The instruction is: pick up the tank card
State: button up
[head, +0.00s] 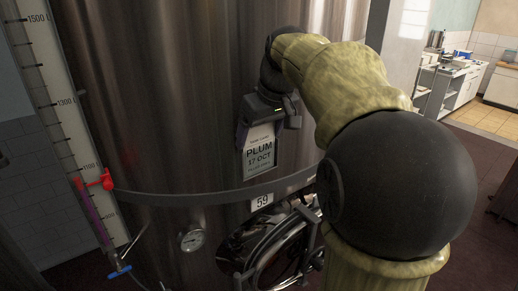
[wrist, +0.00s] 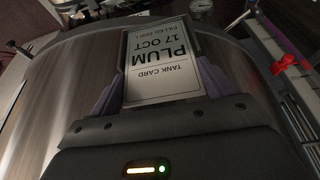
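The tank card (head: 260,149) is a white card reading "PLUM 17 OCT" on the front of the steel tank (head: 165,90), with a dark border around it. It also shows upside down in the wrist view (wrist: 160,65), at the centre. My gripper (head: 257,126) is at the card's upper end. Its two purple-grey fingers (wrist: 160,88) are spread wide, one on each side of the card. The left finger shows beside the card in the head view; the other is hidden there. I cannot tell whether either finger touches the card's edges.
A band with a "59" plate (head: 262,201) rings the tank below the card. Below it are a round hatch (head: 276,247) and a dial gauge (head: 192,240). A level scale with a red valve (head: 103,181) stands at left. Open floor and a kitchen counter (head: 455,82) lie at right.

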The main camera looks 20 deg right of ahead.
jog(key=c, duration=0.9)
notch_tip(320, 180, up, 10)
dwell(1.0)
